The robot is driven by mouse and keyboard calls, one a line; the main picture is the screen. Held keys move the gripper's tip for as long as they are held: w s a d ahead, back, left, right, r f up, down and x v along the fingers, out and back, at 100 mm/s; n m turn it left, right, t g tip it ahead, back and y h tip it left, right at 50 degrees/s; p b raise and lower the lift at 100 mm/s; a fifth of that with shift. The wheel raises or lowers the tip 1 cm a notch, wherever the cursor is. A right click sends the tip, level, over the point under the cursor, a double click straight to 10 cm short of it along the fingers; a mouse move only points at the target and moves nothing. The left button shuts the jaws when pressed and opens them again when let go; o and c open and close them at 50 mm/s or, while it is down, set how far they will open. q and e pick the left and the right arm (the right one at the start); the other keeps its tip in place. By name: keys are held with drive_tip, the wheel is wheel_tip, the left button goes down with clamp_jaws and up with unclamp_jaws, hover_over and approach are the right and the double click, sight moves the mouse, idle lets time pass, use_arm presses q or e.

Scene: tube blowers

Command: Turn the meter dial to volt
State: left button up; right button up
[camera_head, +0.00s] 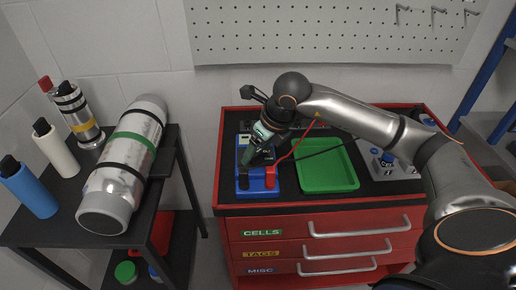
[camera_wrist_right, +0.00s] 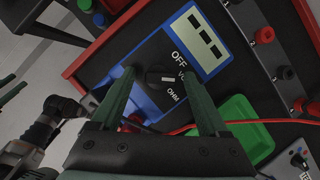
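The blue meter (camera_head: 243,184) lies on top of the red cabinet. In the right wrist view the meter (camera_wrist_right: 207,20) shows its grey display with dark bars. Its black dial (camera_wrist_right: 158,77) sits beside the labels OFF, V and OHM. The dial's light mark is on its right side, roughly facing the V label. My right gripper (camera_head: 258,150) is over the meter. In the right wrist view my right gripper (camera_wrist_right: 164,78) is open, one finger on each side of the dial. I cannot tell whether the fingers touch it.
A green tray (camera_head: 327,184) lies right of the meter. A red lead (camera_head: 296,146) runs from the meter past my right gripper. A control box (camera_head: 384,166) stands further right. A dark side table (camera_head: 40,232) at left bears a large metal cylinder (camera_head: 118,180) and several bottles.

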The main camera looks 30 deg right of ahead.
drive_tip(key=v, duration=1.2)
drive_tip(key=shift+s+r, duration=0.15)
drive_tip(key=shift+r, duration=0.1)
